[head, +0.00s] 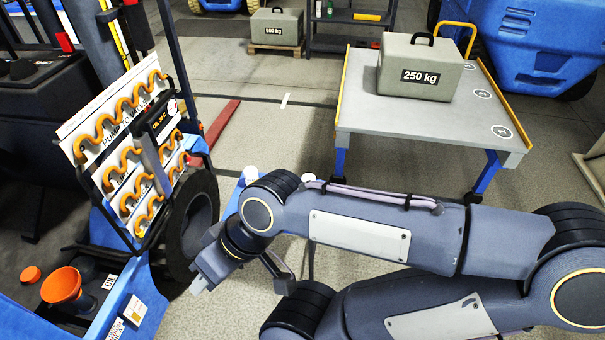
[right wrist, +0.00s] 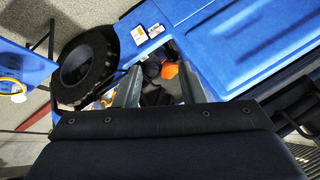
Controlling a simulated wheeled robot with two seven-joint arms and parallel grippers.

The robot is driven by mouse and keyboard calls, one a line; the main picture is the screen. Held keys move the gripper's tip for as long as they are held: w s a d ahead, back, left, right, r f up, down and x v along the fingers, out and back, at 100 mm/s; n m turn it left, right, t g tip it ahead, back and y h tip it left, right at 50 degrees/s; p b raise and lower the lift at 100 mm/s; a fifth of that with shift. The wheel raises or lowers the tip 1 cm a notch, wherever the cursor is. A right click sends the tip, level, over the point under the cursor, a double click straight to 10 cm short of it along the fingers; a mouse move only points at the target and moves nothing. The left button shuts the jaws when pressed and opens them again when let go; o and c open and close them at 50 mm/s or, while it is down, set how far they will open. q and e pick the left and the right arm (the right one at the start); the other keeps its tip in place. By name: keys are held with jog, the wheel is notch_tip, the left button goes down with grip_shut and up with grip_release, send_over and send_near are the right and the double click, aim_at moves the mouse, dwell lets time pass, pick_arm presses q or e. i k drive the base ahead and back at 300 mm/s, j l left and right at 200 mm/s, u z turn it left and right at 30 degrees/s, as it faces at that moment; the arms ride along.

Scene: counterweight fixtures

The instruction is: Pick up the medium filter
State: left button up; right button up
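I cannot single out a medium filter with certainty. An orange funnel-shaped part (head: 65,286) and a smaller orange cap (head: 31,274) sit in the dark bay of the blue vehicle at lower left. An orange part also shows in the right wrist view (right wrist: 169,71), beyond the fingertips. My right gripper (head: 203,280) is right of the bay, beside the black tyre. In the right wrist view its two fingers (right wrist: 155,72) stand apart with nothing held between them. My left gripper is not in view.
A panel of orange hoses (head: 118,150) stands on the vehicle above the black tyre (head: 205,205). A grey table (head: 390,115) with a 250 kg weight (head: 421,66) stands at back right. A 500 kg weight (head: 276,27) is farther back. Floor between is mostly clear.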

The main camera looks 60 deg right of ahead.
aim_at(251, 172)
jog(key=z, duration=1.8)
jog(key=i+l, duration=0.1)
jog(key=l, duration=0.4)
jog(key=i+l+u, duration=0.1)
jog(key=l, duration=0.35)
jog(key=i+l, duration=0.15)
jog(key=l, duration=0.35)
jog(key=i+l+u, duration=0.1)
jog(key=l, duration=0.4)
jog(key=i+l, duration=0.15)
jog(key=l, duration=0.15)
jog(key=i+l+u, duration=0.15)
jog(key=l, duration=0.15)
jog(key=i+l, duration=0.15)
jog(key=l, duration=0.2)
jog(key=i+l+u, duration=0.1)
jog(key=l, duration=0.2)
jog(key=i+l+u, duration=0.15)
jog(key=i, duration=1)
